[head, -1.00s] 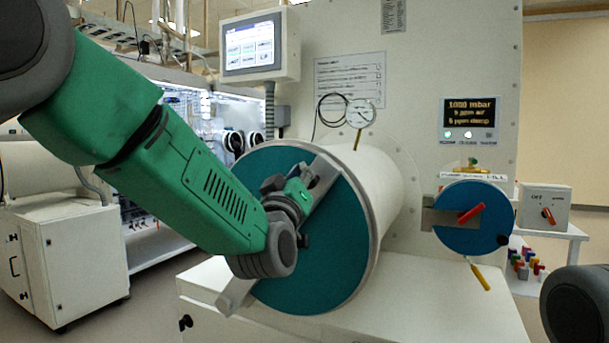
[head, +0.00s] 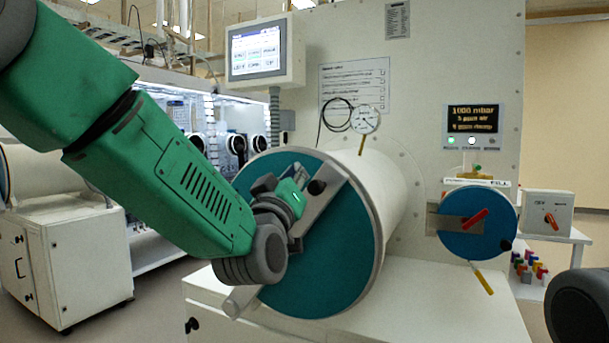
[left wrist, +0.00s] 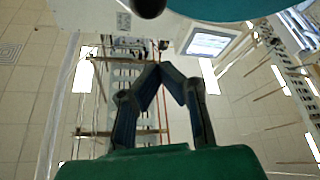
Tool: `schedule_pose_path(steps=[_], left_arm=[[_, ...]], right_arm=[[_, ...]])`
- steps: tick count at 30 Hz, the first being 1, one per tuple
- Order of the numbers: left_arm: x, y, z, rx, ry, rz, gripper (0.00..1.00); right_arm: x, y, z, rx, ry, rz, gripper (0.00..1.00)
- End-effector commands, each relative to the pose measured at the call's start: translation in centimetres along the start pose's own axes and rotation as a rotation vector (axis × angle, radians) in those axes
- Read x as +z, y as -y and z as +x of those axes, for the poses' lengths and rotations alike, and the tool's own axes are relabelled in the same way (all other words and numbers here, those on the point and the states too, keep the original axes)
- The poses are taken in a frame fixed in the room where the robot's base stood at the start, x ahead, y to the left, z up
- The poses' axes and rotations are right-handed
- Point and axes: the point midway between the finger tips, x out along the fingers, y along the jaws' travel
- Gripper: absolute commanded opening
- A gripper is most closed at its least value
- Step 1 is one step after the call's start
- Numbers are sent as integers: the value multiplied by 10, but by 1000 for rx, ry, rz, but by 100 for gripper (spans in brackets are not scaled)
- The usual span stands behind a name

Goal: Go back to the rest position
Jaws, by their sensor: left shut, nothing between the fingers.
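My left arm comes in from the left in the head view, and its wrist is in front of the large round teal door (head: 330,265). My left gripper (left wrist: 160,68) shows in the left wrist view with its two dark fingers meeting at the tips, shut and empty. In the head view the green gripper body (head: 290,197) is beside the black knob (head: 317,187) on the door's grey bar; its fingers are hidden there. The wrist view also shows a black knob (left wrist: 150,6) and the teal door edge at the top. My right gripper is not in view.
A small teal door (head: 460,238) with a red handle is to the right. A touch screen (head: 256,50) hangs above the large door. A pressure gauge (head: 365,119) stands behind it. A white cabinet (head: 72,265) is at the left. Floor shows between cabinet and glovebox.

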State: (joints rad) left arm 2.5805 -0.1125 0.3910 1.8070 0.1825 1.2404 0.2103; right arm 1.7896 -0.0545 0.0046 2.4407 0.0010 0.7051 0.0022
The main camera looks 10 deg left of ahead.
Motion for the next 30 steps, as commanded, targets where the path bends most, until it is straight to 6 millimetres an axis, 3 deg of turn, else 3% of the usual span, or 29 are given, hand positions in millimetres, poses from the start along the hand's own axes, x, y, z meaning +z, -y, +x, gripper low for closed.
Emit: schedule_pose_path(steps=[6, 11, 14, 17, 20, 26, 30], left_arm=[[0, 0, -41, 0, -2, -1, 0], [-2, 0, -55, -1, -5, -1, 0], [9, 9, -62, -15, 24, 8, 0], [42, 34, -75, -52, 111, 31, 0], [91, 73, -101, -111, 254, 70, 0], [189, 155, -190, -233, 588, 148, 0], [242, 201, -271, -310, 829, 193, 0]], right_arm=[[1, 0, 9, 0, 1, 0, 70], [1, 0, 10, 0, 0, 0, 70], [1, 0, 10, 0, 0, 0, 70], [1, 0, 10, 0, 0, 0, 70], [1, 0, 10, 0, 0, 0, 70], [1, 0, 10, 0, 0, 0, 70], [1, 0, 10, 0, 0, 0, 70]])
